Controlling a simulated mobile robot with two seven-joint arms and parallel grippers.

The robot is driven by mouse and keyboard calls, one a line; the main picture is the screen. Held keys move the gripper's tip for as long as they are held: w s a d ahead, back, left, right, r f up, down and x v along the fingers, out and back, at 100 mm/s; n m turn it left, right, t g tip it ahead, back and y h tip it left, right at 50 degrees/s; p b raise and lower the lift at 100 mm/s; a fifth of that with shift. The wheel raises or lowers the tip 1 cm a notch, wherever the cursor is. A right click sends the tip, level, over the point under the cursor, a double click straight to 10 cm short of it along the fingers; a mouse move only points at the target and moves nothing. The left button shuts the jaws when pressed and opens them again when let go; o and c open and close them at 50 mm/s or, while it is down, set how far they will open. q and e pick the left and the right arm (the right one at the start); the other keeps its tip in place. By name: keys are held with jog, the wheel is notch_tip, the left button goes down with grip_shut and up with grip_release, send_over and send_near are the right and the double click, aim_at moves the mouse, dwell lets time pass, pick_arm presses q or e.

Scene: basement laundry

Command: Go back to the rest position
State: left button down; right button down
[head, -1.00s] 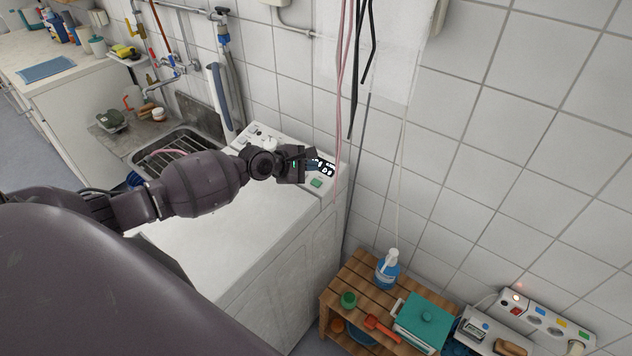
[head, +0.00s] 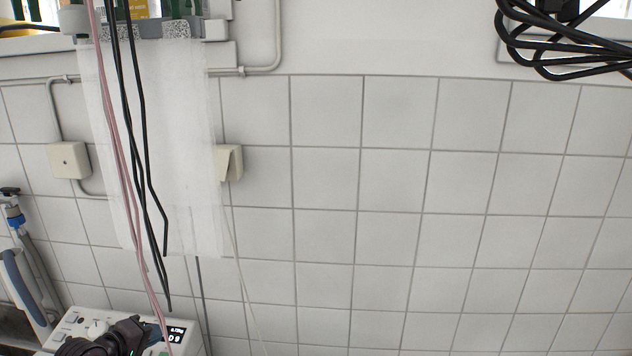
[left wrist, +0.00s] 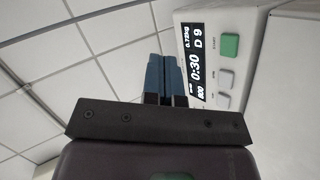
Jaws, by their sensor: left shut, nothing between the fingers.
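My left gripper (head: 146,330) is at the bottom left of the head view, in front of the white control panel (head: 85,321) of the washing machine. In the left wrist view the two blue-grey fingers (left wrist: 163,76) are together with nothing between them. They are near the panel's lit black display (left wrist: 197,62), which shows 0:30. A green button (left wrist: 229,45) is beside the display, apart from the fingers. Whether the fingers touch the panel cannot be told. My right gripper is in neither view.
Pink and black cables (head: 130,150) hang in front of a white sheet on the tiled wall (head: 400,200). A coil of black cable (head: 560,40) hangs at top right. A blue-grey hose (head: 22,285) is at the lower left. The wall's middle and right are bare.

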pick_arm(q)
jog(key=s+d+f+m+t+y+b, duration=0.15)
jog(key=s+d+f+m, duration=0.45)
jog(key=s+d+m, duration=0.6)
jog(key=s+a+f+g+y, duration=0.1)
jog(key=s+f, duration=0.4)
jog(key=s, duration=0.3)
jog(key=s+a+f+y+b, duration=0.1)
jog(key=s+f, duration=0.3)
jog(key=s, duration=0.5)
jog(key=shift+a+f+g+y, duration=0.35)
jog(key=shift+a+f+y, duration=0.05)
jog(key=shift+y, duration=0.25)
jog(key=shift+s, duration=0.1)
jog(key=shift+b, duration=0.3)
